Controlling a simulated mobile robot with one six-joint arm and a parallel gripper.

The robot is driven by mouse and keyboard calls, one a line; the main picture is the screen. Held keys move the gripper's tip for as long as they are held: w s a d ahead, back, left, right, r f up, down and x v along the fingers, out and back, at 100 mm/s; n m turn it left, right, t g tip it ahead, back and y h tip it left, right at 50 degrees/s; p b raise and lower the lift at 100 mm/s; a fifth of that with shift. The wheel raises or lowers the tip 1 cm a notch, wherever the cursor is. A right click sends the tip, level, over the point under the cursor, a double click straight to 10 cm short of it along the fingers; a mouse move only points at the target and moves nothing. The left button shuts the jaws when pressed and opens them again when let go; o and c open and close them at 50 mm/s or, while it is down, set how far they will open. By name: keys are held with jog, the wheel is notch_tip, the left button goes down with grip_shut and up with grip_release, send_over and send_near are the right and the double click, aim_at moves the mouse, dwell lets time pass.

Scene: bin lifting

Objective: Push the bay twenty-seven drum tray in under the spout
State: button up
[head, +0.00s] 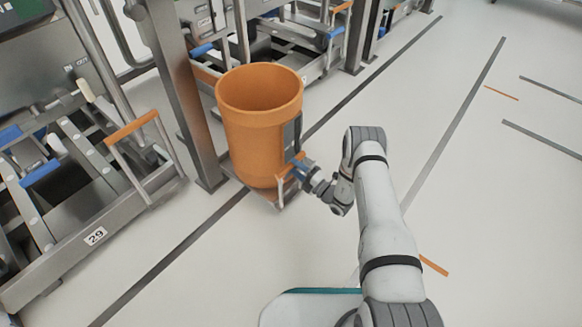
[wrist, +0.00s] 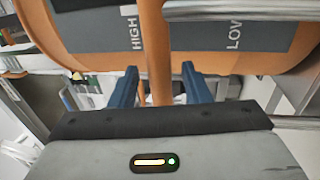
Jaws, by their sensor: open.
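The orange drum (head: 258,125) stands upright and open-topped on a low metal tray (head: 284,201), which sticks out past a metal post and over the dark floor line. The tray has an orange handle on its near side. In the wrist view, the handle bar (wrist: 157,85) runs between the two blue fingers of my gripper (wrist: 158,88), with gaps on both sides. My gripper (head: 296,170) is open around the handle. The drum (wrist: 85,60) fills the wrist view behind, with a dark panel marked HIGH and LOW. No bay number shows on this tray, and I cannot make out a spout.
A neighbouring bay marked 29 (head: 95,236) is at left, with its own orange handle (head: 132,127). A metal post (head: 182,90) stands close left of the drum. More bay frames (head: 318,40) lie behind.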

jog(key=shift+x, duration=1.15)
grip_shut()
